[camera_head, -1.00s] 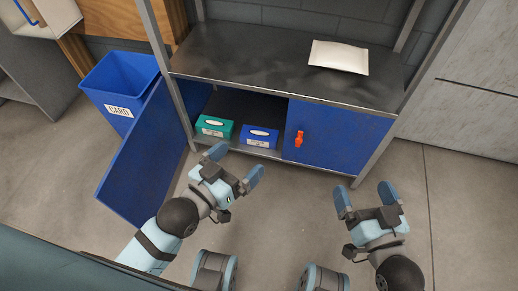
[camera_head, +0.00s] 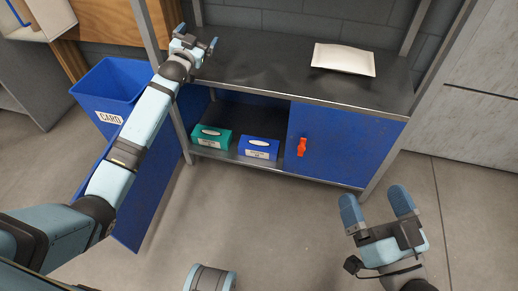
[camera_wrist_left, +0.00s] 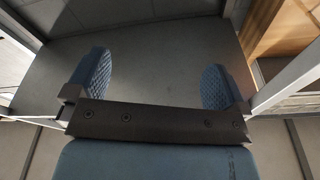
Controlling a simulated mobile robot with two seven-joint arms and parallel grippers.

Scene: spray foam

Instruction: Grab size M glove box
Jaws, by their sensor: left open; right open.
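A green glove box (camera_head: 211,137) and a blue glove box (camera_head: 259,148) sit side by side on the lower shelf of the metal cabinet. Their size labels are too small to read. My left gripper (camera_head: 196,45) is open and empty, above the left end of the upper shelf, well above and behind the boxes. In the left wrist view its two blue fingers (camera_wrist_left: 158,82) are spread with only the grey shelf surface between them. My right gripper (camera_head: 378,207) is open and empty, in front of the cabinet's right side.
The upper shelf (camera_head: 270,70) holds a white packet (camera_head: 343,59) at the right. The right blue door (camera_head: 345,145) with a red handle (camera_head: 302,147) is shut. The left door (camera_head: 150,185) stands open, partly behind my left arm. A blue bin (camera_head: 107,90) labelled CARD stands left.

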